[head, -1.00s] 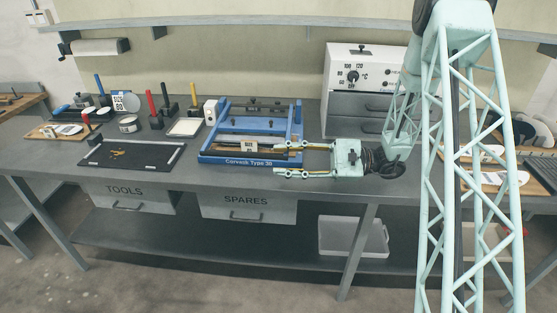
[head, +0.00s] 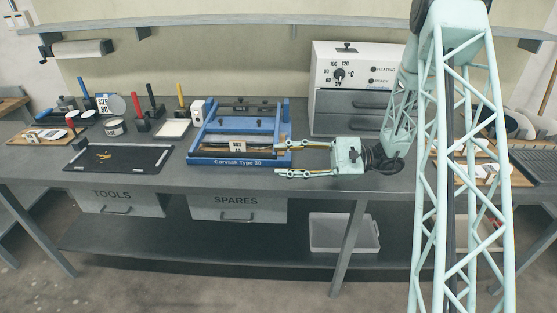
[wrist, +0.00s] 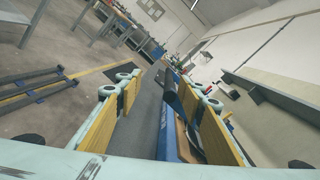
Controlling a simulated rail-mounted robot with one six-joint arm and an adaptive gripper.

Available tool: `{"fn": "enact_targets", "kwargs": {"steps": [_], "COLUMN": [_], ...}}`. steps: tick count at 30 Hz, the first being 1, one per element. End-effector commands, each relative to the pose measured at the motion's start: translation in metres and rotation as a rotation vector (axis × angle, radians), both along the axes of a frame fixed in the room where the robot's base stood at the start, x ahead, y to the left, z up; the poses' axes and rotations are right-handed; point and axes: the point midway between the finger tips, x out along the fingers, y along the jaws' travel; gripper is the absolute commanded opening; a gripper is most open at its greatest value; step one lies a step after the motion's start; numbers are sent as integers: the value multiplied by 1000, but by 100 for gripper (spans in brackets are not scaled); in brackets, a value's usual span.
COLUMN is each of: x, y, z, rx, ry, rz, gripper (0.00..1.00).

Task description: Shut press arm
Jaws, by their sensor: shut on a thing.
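The blue press (head: 238,161), labelled "Corvack Type 30", stands on the bench left of my gripper in the head view. A dark bar and a small size tag (head: 238,147) lie across its bed. My gripper (head: 280,159) is at its front right corner, with its two fingers well apart. The upper finger overlaps the press's right side. In the wrist view, the press's blue edge (wrist: 167,135) runs between the yellow finger pads (wrist: 160,115), nearer the right one.
A white heater unit (head: 352,62) stands behind my gripper at the back of the bench. A black mat (head: 120,158) lies left of the press, with several coloured-handled tools behind it.

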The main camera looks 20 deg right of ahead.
Motion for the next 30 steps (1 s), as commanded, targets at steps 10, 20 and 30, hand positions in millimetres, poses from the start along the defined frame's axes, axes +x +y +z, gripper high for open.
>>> {"fn": "enact_targets", "kwargs": {"steps": [10, 20, 30], "x": [-4, -8, -13], "y": [-16, -29, -42], "z": [-5, -3, -2], "rx": [-7, -6, -6], "ry": [5, 2, 1], "rz": [-6, -5, -3], "gripper": [26, 26, 26]}}
